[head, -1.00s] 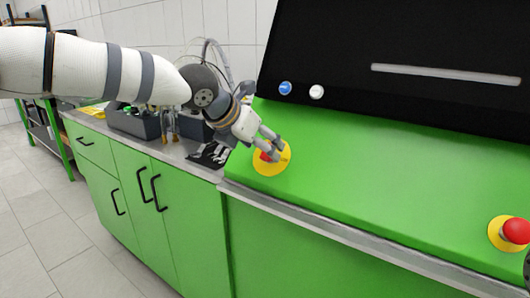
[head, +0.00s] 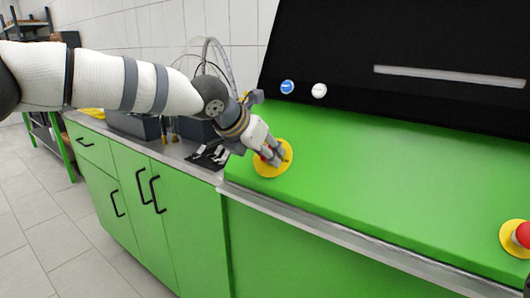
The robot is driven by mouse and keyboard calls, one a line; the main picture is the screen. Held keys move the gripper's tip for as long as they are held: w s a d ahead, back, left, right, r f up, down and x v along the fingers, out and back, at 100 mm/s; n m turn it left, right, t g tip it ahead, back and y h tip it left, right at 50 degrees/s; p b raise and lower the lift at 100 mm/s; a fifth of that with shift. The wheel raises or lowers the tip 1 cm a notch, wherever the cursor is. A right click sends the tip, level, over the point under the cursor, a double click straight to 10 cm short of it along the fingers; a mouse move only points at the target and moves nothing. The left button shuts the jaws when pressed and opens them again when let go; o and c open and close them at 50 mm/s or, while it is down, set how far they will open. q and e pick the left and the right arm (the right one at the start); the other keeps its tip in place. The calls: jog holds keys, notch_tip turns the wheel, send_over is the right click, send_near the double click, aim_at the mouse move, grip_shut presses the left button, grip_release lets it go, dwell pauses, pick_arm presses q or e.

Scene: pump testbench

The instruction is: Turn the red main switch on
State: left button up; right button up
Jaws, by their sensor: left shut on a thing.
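The red main switch (head: 265,154) sits on a round yellow plate (head: 271,171) on the sloped green panel, near its left end. My left gripper (head: 277,158) is at the switch, its fingers shut on the red handle. The fingers hide most of the handle, so its exact angle is hard to tell.
A red emergency button (head: 524,235) on a yellow base stands at the panel's right edge. A blue button (head: 287,87) and a white button (head: 319,90) are on the black back panel. The green panel (head: 390,190) between is clear. Left is a steel-topped bench with green cabinets (head: 185,220).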

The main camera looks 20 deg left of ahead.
pick_arm(q)
jog(key=m, duration=0.3)
jog(key=shift+m, duration=0.3)
jog(key=o, duration=1.3)
jog(key=shift+o, duration=0.2)
jog(key=p+v, duration=0.2)
jog(key=v, duration=0.4)
pick_arm(e)
jog(key=w+r, duration=0.1)
jog(key=w+r+t, duration=0.1)
jog(key=shift+w+r, duration=0.2)
jog(key=shift+w, duration=0.1)
